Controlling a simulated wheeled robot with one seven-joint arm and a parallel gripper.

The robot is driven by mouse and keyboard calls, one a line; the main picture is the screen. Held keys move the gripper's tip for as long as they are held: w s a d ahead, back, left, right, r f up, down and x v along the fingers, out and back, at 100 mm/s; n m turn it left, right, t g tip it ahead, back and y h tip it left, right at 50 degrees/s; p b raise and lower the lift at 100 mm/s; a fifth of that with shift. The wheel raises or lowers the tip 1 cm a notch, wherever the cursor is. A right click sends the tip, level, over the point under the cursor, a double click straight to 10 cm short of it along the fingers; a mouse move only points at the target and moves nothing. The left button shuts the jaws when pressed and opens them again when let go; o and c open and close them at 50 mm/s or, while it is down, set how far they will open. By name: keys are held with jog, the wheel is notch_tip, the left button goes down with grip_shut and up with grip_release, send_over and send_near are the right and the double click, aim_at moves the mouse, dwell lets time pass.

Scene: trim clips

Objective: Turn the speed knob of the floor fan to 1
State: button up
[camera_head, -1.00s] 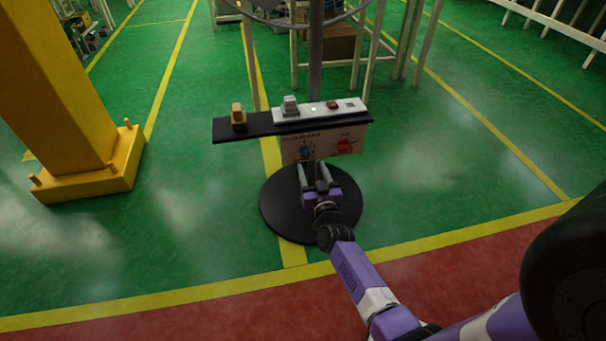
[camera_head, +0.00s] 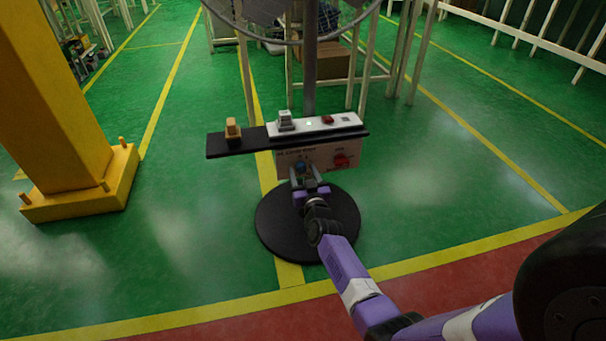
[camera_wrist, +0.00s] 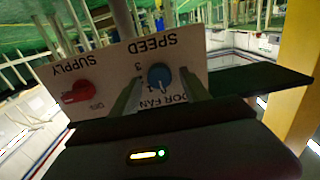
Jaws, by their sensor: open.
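The floor fan (camera_head: 311,70) stands on a round black base (camera_head: 270,228), with a control panel (camera_head: 322,158) on its post. In the head view the knob (camera_head: 301,166) shows just beyond my fingertips. My gripper (camera_head: 306,178) is open, its fingers pointing at the panel. In the wrist view the fingers (camera_wrist: 160,82) lie to either side of the knob; I cannot tell whether they touch it. The knob's pointer is not clear.
A red supply knob (camera_wrist: 79,91) sits beside it on the panel. A black shelf (camera_head: 240,143) above holds an orange item (camera_head: 233,129) and a white strip (camera_head: 346,121). A yellow pillar (camera_head: 50,110) stands at left; floor on the right is clear.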

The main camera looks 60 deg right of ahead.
jog(key=shift+c, duration=0.4)
grip_shut()
jog(key=m+b, duration=0.1)
jog(key=m, duration=0.3)
jog(key=shift+f, duration=0.1)
jog(key=shift+s+m+b, duration=0.1)
jog(key=shift+m+b, duration=0.6)
jog(key=shift+m, duration=1.3)
jog(key=shift+o, duration=0.4)
grip_release()
